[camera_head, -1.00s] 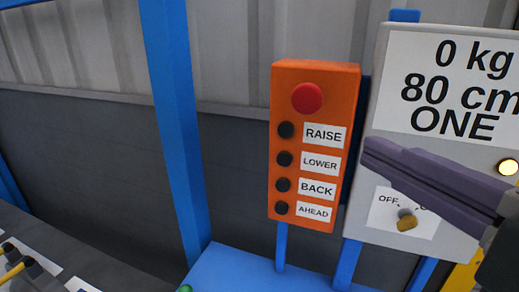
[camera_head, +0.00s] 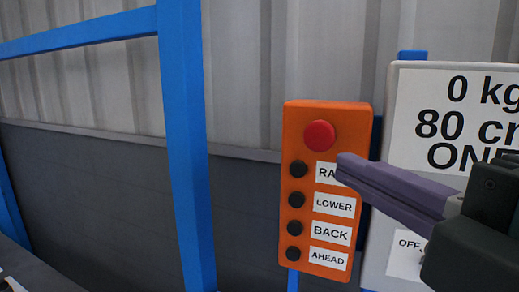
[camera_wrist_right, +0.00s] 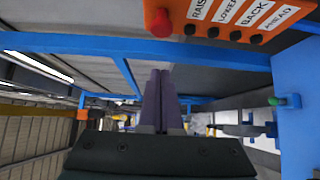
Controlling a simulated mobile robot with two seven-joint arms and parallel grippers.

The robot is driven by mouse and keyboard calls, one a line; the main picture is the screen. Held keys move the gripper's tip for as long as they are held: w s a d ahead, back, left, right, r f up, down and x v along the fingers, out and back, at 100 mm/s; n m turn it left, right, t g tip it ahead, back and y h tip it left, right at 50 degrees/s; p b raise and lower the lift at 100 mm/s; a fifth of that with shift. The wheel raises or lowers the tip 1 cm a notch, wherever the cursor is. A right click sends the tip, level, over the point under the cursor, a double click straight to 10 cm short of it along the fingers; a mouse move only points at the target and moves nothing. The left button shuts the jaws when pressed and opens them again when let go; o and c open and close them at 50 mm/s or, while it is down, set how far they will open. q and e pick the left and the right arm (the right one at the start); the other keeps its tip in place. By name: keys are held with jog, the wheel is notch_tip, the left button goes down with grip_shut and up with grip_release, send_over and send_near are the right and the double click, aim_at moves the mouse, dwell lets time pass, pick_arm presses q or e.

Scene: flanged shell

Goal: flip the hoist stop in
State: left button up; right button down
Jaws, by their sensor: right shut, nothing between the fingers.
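The orange control box (camera_head: 310,265) carries a red round button (camera_head: 320,135) at its top, which I take as the hoist stop. Below it is a column of black buttons (camera_head: 297,199) labelled RAISE, LOWER, BACK and AHEAD. My right gripper (camera_head: 345,168) is shut and empty, with purple fingers. In the head view its tips overlap the RAISE label, below and right of the red button; I cannot tell the gap in depth. The right wrist view shows the fingers (camera_wrist_right: 160,85) pointing ahead, with the red button (camera_wrist_right: 158,22) above them, apart. My left gripper is out of view.
A grey-white display panel (camera_head: 376,255) reading 0 kg and 80 cm stands right of the box, partly covered by my arm. A blue post (camera_head: 186,150) stands to the left. A green button (camera_wrist_right: 278,101) shows on a blue surface at right.

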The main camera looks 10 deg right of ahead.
jog(key=p, duration=0.2)
send_near(308, 137)
jog(key=w+a, duration=0.2)
jog(key=a, duration=0.1)
jog(key=w, duration=0.1)
jog(key=w+d, duration=0.1)
jog(key=w, duration=0.1)
jog(key=shift+d+p, duration=0.2)
jog(key=shift+p, duration=0.2)
jog(key=shift+w+d, duration=0.25)
jog(key=shift+w, duration=0.1)
